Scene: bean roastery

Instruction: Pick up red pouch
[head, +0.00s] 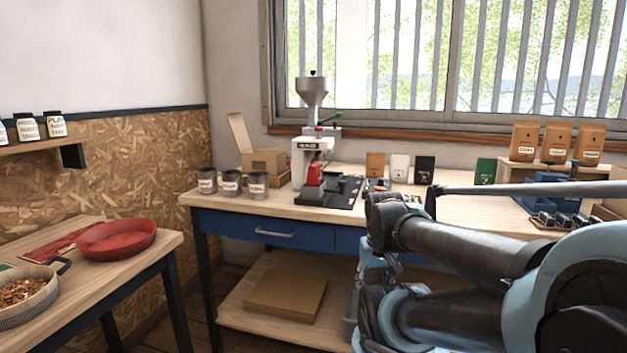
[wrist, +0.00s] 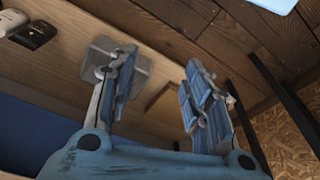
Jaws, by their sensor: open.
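In the head view, a red pouch (head: 313,174) stands upright at the base of the white filling machine (head: 300,160), under its grey funnel, on the back workbench. The wrist view does not show it. My gripper (wrist: 162,75) is open and empty in the wrist view, its two blue fingers spread wide. In the head view my arm reaches in from the right, and my gripper is mostly hidden behind it, in front of the bench and to the right of the pouch.
Several grey tins (head: 230,183) and an open cardboard box (head: 262,160) stand left of the machine. Small pouches (head: 400,167) stand to its right. A flat cardboard stack (head: 286,295) lies on the lower shelf. A red tray (head: 116,238) rests on the left table.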

